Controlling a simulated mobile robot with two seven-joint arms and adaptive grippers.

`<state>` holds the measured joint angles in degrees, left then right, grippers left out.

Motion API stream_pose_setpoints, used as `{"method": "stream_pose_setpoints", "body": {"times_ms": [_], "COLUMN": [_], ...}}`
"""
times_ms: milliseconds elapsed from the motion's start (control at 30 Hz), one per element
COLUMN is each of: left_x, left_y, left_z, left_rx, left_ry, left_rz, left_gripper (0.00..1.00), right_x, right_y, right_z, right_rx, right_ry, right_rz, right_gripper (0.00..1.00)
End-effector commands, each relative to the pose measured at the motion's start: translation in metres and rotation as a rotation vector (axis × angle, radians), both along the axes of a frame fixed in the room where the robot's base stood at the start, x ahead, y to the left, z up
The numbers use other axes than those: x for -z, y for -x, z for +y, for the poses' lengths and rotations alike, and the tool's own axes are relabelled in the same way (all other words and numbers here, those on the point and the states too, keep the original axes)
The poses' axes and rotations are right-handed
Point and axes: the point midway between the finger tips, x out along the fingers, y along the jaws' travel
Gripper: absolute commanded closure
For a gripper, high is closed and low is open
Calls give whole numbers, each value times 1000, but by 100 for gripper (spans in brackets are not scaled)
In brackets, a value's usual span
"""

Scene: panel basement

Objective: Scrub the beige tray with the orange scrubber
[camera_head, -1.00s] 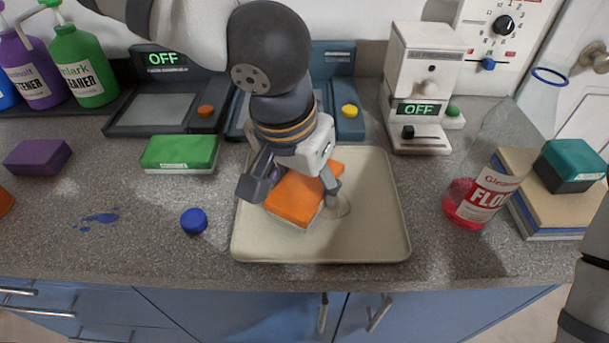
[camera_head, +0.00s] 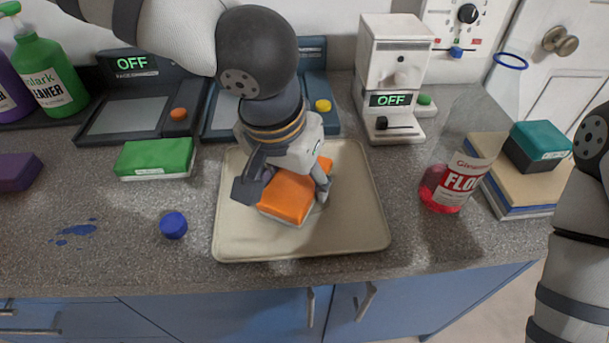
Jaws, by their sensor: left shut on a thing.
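The beige tray (camera_head: 352,228) lies flat on the grey counter, in the middle of the head view. The orange scrubber (camera_head: 290,196) is a block with a pale underside, held over the left-middle part of the tray. My left gripper (camera_head: 282,190) is shut on the orange scrubber, one finger on each side of it. The scrubber looks low at the tray's surface, but I cannot tell whether it touches. My right arm shows at the right edge; its gripper is out of view.
A green sponge (camera_head: 155,157) and a blue cap (camera_head: 173,225) lie left of the tray, near a blue spill (camera_head: 76,231). A bottle of red liquid (camera_head: 462,165) stands to the right, beside stacked books (camera_head: 509,187). Devices line the back, including a white machine (camera_head: 392,75).

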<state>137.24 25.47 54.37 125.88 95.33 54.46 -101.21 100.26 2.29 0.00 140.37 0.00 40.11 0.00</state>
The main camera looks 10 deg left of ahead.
Motion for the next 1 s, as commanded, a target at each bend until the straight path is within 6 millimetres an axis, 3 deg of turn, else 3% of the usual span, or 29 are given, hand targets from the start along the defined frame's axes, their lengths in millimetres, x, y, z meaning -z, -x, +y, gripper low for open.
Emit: {"method": "stream_pose_setpoints", "body": {"times_ms": [100,300,600,767,1000], "left_x": [4,4,2,1,-1], "left_y": [5,6,-3,-5,1], "left_z": [13,18,-12,-18,4], "left_rx": [-3,-3,0,-2,-3], "left_ry": [-5,-6,-6,-4,-3], "left_rz": [10,13,12,10,8], "left_gripper": [66,70,70,70,70], "right_x": [1,1,1,1,1], "right_y": [1,1,1,1,1], "right_z": [0,0,0,0,0], "right_rx": [0,0,0,0,0], "right_ry": [0,0,0,0,0], "right_rz": [3,4,4,3,2], "right_gripper": [100,100,100,100,100]}}
